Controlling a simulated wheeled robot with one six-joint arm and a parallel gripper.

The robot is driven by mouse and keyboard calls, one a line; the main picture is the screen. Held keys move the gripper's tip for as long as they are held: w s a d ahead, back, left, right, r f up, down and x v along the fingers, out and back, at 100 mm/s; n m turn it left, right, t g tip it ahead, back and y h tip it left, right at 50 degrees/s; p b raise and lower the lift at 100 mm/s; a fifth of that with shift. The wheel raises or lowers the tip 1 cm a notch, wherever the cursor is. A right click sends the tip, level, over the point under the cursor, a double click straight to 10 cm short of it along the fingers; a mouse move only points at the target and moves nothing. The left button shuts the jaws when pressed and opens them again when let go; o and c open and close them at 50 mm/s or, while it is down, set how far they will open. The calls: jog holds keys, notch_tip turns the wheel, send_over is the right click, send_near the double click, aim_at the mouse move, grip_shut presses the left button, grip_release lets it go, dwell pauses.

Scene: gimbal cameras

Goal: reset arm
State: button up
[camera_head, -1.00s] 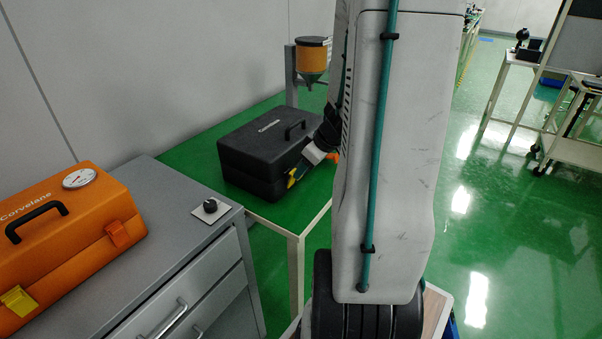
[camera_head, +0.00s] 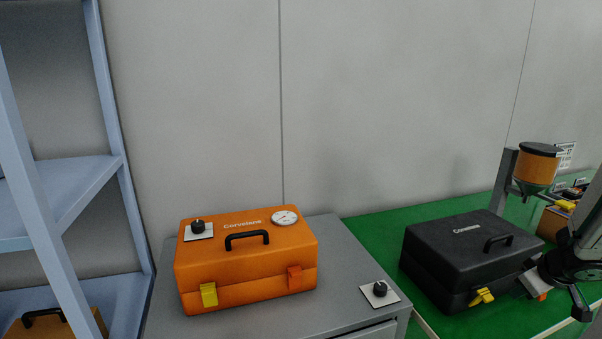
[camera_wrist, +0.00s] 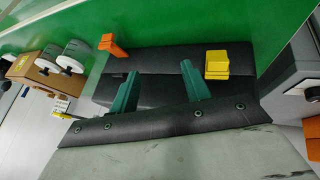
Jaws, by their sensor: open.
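My gripper (camera_wrist: 160,85) shows two green fingers in the wrist view, spread apart with nothing between them. Ahead of them is the front of a black case (camera_wrist: 150,60), with an orange latch (camera_wrist: 113,45) to the left and a yellow latch (camera_wrist: 216,65) to the right. In the head view my arm is cut off at the right edge. It reaches to the right front of the black case (camera_head: 462,248), close to the orange latch (camera_head: 542,296). The fingertips cannot be made out there. The case lid is down.
An orange case (camera_head: 245,262) with a gauge and knob plate stands on a grey cabinet (camera_head: 345,250), beside another knob plate (camera_head: 380,293). A blue shelf rack (camera_head: 75,190) stands left.

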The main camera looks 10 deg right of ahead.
jog(key=s+a+r+m+g+h, duration=0.2)
jog(key=s+r+m+g+h, duration=0.25)
jog(key=r, duration=0.45)
jog(key=s+a+r+n+y, duration=0.1)
jog(key=s+a+r+y, duration=0.1)
jog(key=a, duration=0.9)
jog(key=s+a+r+n+y, duration=0.1)
jog(key=s+a+r+y, duration=0.1)
jog(key=a, duration=1)
jog(key=s+a+r+n+y, duration=0.2)
jog(key=s+a+r+y, duration=0.1)
jog(key=a, duration=0.8)
jog(key=shift+a+y, duration=0.35)
jog(key=shift+y, duration=0.1)
